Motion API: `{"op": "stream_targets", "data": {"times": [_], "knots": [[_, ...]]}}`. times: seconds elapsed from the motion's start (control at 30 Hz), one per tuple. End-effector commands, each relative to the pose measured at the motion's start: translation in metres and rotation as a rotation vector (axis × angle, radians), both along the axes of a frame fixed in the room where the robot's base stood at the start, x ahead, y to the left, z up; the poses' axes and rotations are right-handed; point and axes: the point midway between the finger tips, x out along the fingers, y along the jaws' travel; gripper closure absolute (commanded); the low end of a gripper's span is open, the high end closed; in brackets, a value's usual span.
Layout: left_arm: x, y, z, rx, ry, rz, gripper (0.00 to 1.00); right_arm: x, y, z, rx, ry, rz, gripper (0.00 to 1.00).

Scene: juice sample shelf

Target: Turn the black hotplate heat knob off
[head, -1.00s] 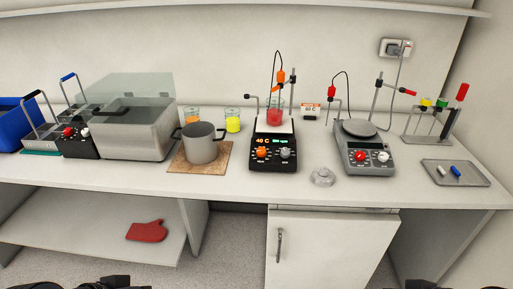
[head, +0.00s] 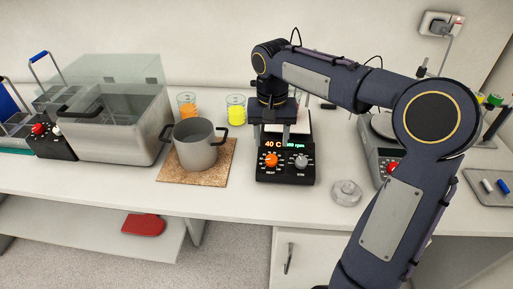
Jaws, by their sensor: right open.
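The black hotplate (head: 285,172) stands in the middle of the bench. Its lit display reads 40 C, with an rpm reading at its right that is partly hard to read. The orange heat knob (head: 271,160) is on the left of its front panel, beside a grey stir knob (head: 301,161). My right gripper (head: 271,140) is open, pointing down over the hotplate's left part, just above and behind the heat knob. The arm and gripper hide the red beaker and most of the hotplate's stand. My left gripper is out of view.
A steel pot (head: 197,150) sits on a cork mat (head: 225,165) left of the hotplate, with orange (head: 187,106) and yellow (head: 235,108) beakers behind.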

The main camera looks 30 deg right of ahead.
Motion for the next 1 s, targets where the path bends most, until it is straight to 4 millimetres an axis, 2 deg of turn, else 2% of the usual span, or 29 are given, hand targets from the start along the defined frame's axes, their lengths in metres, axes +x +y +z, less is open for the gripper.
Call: {"op": "stream_targets", "data": {"times": [0.2, 0.4, 0.77, 1.0], "knots": [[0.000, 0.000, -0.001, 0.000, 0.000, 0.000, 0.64, -0.002, -0.001, -0.037, 0.001, 0.003, 0.000, 0.48], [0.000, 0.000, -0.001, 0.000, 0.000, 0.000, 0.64, -0.002, -0.001, -0.060, 0.000, 0.000, 0.001, 0.48], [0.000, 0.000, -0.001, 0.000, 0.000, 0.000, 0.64, -0.001, -0.001, -0.066, 0.001, -0.003, 0.001, 0.48], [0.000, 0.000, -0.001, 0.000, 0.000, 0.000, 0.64, -0.001, -0.001, -0.066, 0.001, -0.003, 0.002, 0.79]]}}
